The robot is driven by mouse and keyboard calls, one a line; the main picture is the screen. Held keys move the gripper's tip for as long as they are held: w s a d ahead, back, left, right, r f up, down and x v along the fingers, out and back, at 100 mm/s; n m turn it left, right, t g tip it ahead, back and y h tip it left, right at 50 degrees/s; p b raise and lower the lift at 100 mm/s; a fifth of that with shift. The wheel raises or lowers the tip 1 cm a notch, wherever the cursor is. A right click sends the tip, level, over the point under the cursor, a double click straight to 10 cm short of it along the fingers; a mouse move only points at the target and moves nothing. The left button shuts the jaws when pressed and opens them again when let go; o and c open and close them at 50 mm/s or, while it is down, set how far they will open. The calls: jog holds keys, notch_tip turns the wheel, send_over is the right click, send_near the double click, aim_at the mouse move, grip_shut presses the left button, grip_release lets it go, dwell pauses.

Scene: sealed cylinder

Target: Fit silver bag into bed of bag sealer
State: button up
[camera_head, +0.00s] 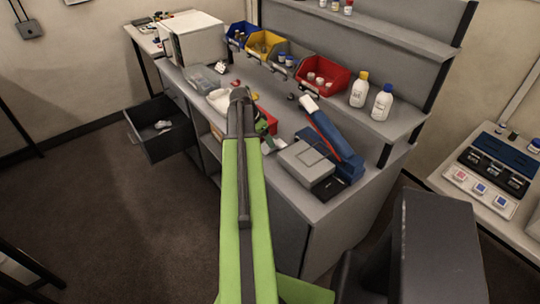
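A blue device with a long raised arm and a pale tip (330,138), which looks like the bag sealer, stands at the right end of the grey bench. Its bed cannot be made out clearly. I cannot pick out the silver bag for sure; a pale, crumpled item (219,103) lies on the bench just left of my arm, partly hidden by it. My green and black arm reaches up the middle of the view over the bench.
A grey box (304,160) sits left of the blue device, near the bench's front edge. Blue, yellow and red bins (322,74) and two white bottles (382,102) stand on the shelf behind. An open drawer (160,130) juts out at left. The floor in front is clear.

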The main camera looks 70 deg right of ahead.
jog(key=b+x, duration=0.4)
jog(key=x, duration=0.1)
jog(key=shift+s+d+f+b, duration=0.1)
jog(key=shift+s+f+b, duration=0.1)
jog(key=shift+b, duration=0.2)
jog(key=shift+r, duration=0.2)
